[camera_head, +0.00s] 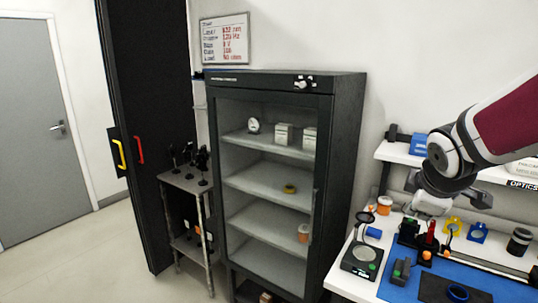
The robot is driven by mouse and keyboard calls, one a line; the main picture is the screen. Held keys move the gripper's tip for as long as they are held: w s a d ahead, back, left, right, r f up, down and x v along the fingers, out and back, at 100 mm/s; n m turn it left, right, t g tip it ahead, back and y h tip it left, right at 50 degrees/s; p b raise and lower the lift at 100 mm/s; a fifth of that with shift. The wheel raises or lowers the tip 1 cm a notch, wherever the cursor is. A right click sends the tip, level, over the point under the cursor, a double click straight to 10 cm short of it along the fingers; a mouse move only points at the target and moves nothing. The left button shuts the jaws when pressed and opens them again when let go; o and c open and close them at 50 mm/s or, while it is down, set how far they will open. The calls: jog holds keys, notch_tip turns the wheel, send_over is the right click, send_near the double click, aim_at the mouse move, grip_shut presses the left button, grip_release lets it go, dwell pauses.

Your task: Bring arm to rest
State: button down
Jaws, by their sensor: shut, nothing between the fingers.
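My arm comes in from the right edge, with a dark red sleeve-like link and grey and black joints, and bends down over the bench (345,284). My gripper (430,204) hangs at its end, above the back part of the bench. It is shut and holds nothing. Its fingertips are small and hard to make out against the parts behind.
The bench holds a black device with a round plate (362,258), a blue mat (392,290), and yellow (453,225) and blue (477,233) mounts. A shelf (398,153) runs behind my arm. A dark glass-fronted cabinet (345,130) stands left of the bench.

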jog(key=s+a+r+m+y, duration=0.1)
jog(key=s+a+m, duration=0.4)
jog(key=s, duration=0.5)
jog(key=s+a+r+m+g+y, duration=0.1)
jog(key=s+a+m+y, duration=0.1)
jog(key=s+a+m, duration=0.4)
jog(key=s+a, duration=0.1)
jog(key=s, duration=0.4)
jog(key=shift+s+a+g+b, duration=0.15)
jog(key=shift+g+b, duration=0.15)
jog(key=shift+b, duration=0.05)
